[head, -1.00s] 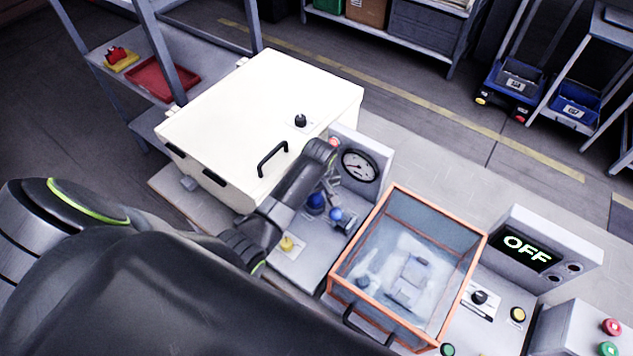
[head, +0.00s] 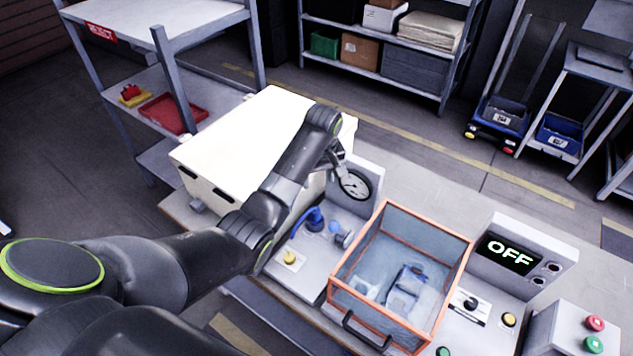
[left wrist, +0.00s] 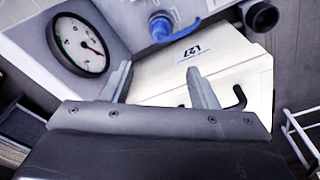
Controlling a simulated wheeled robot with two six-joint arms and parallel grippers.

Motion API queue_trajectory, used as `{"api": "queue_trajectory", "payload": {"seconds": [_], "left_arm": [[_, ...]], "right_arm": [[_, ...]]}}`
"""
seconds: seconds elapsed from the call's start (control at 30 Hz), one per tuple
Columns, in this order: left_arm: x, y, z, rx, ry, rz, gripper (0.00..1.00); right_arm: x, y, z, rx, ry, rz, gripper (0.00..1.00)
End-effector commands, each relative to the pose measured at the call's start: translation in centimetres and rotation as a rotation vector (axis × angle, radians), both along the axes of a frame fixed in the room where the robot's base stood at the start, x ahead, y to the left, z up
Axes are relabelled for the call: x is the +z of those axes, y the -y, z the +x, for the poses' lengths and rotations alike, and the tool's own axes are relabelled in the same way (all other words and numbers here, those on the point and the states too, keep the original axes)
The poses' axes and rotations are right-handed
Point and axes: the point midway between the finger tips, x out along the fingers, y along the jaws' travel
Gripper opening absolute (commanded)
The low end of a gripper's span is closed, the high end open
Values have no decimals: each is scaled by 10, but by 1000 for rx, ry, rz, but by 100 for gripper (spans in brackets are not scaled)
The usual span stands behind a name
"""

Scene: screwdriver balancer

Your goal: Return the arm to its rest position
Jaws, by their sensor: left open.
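My left arm comes in from the left in the head view and reaches across the front of the white box (head: 238,140). Its gripper (head: 333,160) hangs at the arm's far end, just in front of the gauge (head: 354,185). In the left wrist view the two fingers of the gripper (left wrist: 160,82) stand wide apart, with nothing between them. Beyond them are the white box (left wrist: 225,75) with an "L27" label, the gauge (left wrist: 82,44) and a blue handle (left wrist: 160,27). My right gripper is in neither view.
Blue valve parts (head: 312,218) and a yellow button (head: 290,257) lie below the arm. An orange-framed clear case (head: 455,262) stands to the right. Beyond it is a display (head: 508,253) reading OFF. Shelving (head: 385,75) stands across the floor.

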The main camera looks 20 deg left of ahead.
Motion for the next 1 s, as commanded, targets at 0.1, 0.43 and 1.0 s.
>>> {"api": "queue_trajectory", "payload": {"seconds": [0.1,0.43,1.0], "left_arm": [[1,0,0,0,0,0,54],[1,0,0,0,0,0,54],[-78,-28,-134,-277,59,32,54]], "right_arm": [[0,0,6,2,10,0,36],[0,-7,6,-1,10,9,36],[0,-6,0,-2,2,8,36]]}}
